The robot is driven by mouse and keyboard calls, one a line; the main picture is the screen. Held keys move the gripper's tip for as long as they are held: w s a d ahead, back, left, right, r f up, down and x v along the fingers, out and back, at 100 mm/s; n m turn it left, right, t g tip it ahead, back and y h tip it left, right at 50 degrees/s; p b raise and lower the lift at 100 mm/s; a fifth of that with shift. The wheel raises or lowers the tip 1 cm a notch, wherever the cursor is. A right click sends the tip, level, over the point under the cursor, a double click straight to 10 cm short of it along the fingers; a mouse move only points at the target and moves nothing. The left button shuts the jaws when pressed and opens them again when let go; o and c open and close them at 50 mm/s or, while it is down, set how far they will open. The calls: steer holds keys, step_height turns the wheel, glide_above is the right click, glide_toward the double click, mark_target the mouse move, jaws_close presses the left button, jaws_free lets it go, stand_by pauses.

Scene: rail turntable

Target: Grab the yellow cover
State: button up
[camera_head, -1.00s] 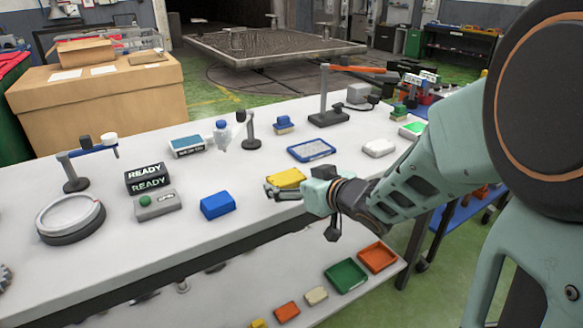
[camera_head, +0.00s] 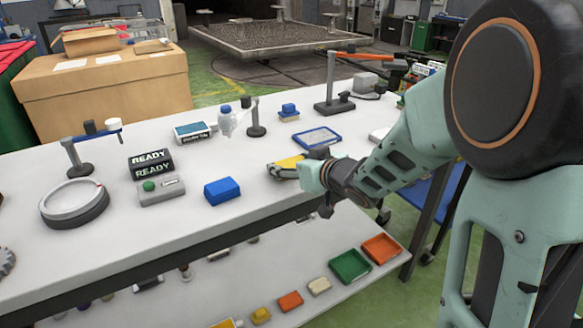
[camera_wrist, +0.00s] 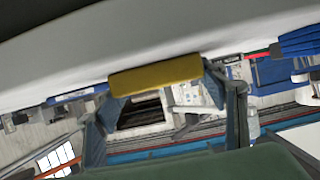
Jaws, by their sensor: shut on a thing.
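The yellow cover (camera_head: 290,161) is at the front right part of the white table, right of a blue block. My gripper (camera_head: 284,170) reaches it from the right and is shut on it, hiding part of it. In the wrist view the yellow cover (camera_wrist: 155,75) lies as a bar between the two fingertips of my gripper (camera_wrist: 158,80), with a finger at each end. I cannot tell whether the cover still touches the table.
The blue block (camera_head: 219,190) stands left of my gripper. A blue-rimmed tray (camera_head: 317,137) lies just behind it, and a lamp-like stand (camera_head: 333,104) stands farther back. A lower shelf (camera_head: 300,275) holds green and orange trays.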

steer(key=c, duration=0.5)
steer(key=shift+r, duration=0.2)
